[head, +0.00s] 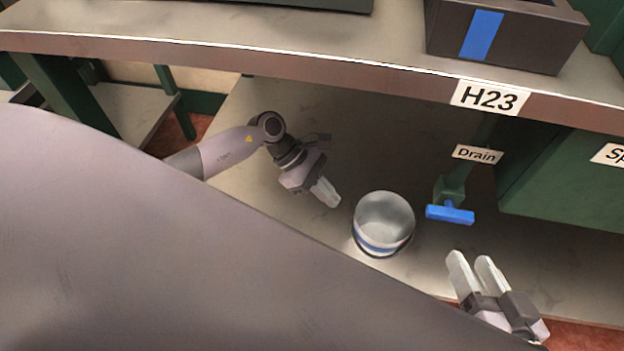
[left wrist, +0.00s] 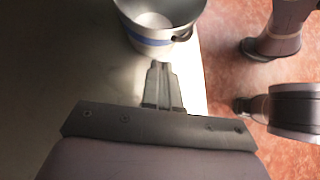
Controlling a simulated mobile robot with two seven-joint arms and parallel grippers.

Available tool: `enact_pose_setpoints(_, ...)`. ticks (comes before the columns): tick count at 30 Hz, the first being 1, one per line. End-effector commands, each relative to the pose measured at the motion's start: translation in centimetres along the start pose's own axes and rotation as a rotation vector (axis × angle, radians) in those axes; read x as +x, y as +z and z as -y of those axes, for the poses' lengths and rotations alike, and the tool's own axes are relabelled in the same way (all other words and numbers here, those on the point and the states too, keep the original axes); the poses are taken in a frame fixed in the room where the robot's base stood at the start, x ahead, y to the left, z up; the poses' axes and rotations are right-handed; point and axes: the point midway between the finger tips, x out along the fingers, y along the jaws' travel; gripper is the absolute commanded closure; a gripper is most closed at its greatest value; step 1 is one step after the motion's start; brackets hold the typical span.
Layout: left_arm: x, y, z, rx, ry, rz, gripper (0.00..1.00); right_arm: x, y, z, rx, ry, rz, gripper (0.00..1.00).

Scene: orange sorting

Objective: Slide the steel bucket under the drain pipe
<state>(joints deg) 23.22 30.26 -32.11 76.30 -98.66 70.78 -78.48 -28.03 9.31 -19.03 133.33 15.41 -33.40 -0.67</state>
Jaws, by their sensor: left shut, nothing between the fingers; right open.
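The steel bucket (head: 383,224), with a blue band, stands upright on the lower shelf. It also shows at the top of the left wrist view (left wrist: 160,30). The green drain pipe (head: 453,187) with a blue handle (head: 450,214) and a "Drain" label (head: 477,154) is just to the right of the bucket. My left gripper (head: 328,194) is shut and empty, left of the bucket with a small gap to it. Its closed fingers (left wrist: 162,85) point at the bucket in the left wrist view. My right gripper (head: 468,262) is open and empty, to the right of and nearer than the bucket.
The upper bench edge (head: 300,70) with the "H23" label (head: 489,97) overhangs the lower shelf (head: 300,120). A green cabinet (head: 565,185) stands right of the pipe. A dark box with a blue stripe (head: 505,35) sits on the bench. The shelf behind the bucket is clear.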

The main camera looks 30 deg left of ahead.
Motion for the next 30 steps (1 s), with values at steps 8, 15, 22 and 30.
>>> enact_pose_setpoints(8,2.2,2.5,0.0,0.003,0.001,0.003,1.00,-0.1,0.0,-0.3,-0.020,0.011,-0.012,0.57)
enact_pose_setpoints(15,2.3,2.8,-0.1,0.003,0.002,0.001,1.00,-0.2,-0.3,-0.2,-0.024,0.011,-0.020,0.57)
enact_pose_setpoints(22,2.5,3.0,-0.1,0.003,0.002,0.002,1.00,-0.2,-0.2,-0.2,-0.024,0.011,-0.019,0.57)
enact_pose_setpoints(30,5.7,6.1,-0.1,0.007,0.001,0.003,1.00,-0.2,0.3,-0.7,-0.053,0.027,-0.028,0.57)
